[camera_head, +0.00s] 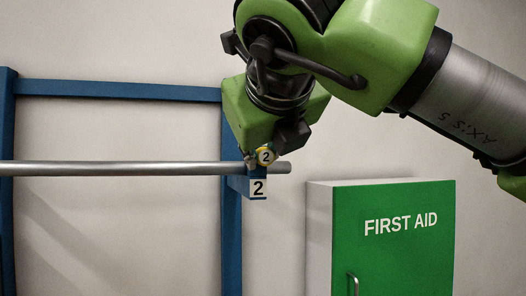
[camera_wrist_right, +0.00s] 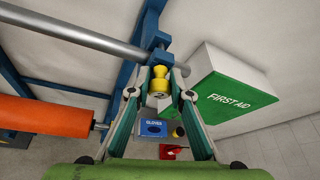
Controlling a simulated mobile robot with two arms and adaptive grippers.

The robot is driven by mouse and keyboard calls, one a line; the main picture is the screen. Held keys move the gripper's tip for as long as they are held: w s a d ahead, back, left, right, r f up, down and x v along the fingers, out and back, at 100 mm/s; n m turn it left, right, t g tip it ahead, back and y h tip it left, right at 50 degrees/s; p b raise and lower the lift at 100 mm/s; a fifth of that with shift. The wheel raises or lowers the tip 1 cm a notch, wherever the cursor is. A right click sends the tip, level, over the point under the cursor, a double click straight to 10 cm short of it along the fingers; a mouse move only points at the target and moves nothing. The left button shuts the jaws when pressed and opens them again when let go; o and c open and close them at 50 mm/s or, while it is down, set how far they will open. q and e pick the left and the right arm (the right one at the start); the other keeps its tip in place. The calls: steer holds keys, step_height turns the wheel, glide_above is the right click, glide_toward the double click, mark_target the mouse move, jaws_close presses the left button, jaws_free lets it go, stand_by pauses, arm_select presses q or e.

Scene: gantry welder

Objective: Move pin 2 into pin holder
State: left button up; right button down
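Pin 2 (camera_head: 265,157) is a small yellow piece with a round "2" label. In the right wrist view the yellow pin (camera_wrist_right: 159,86) sits between the converging fingertips. My right gripper (camera_head: 262,152) comes down from above and appears shut on it; its tips are partly hidden in the head view. The pin holder (camera_head: 245,186) is a blue bracket with a "2" plate, on the blue post just below the pin. Whether the pin's lower end is inside the holder cannot be told. My left gripper is in neither view.
A grey metal bar (camera_head: 120,168) runs across the blue frame (camera_head: 120,90), close beside the gripper. A green and white first aid cabinet (camera_head: 390,240) stands to the right. The wrist view shows an orange cylinder (camera_wrist_right: 45,115) and a blue gloves box (camera_wrist_right: 153,128) below.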

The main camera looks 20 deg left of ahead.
steer(key=shift+s+d+f+b, duration=0.1)
steer(key=shift+s+d+b, duration=0.1)
steer(key=shift+b, duration=0.1)
steer(key=shift+s+d+b, duration=0.4)
steer(key=shift+s+b, duration=0.1)
steer(key=shift+s, duration=0.1)
steer(key=shift+s+d+b, duration=0.4)
steer(key=shift+s+b, duration=0.05)
steer(key=shift+s, duration=0.15)
steer(key=shift+s+d+b, duration=0.5)
steer(key=shift+s+d, duration=0.05)
steer(key=shift+s, duration=0.25)
steer(key=shift+s+d+b, duration=0.5)
steer(key=shift+s, duration=0.3)
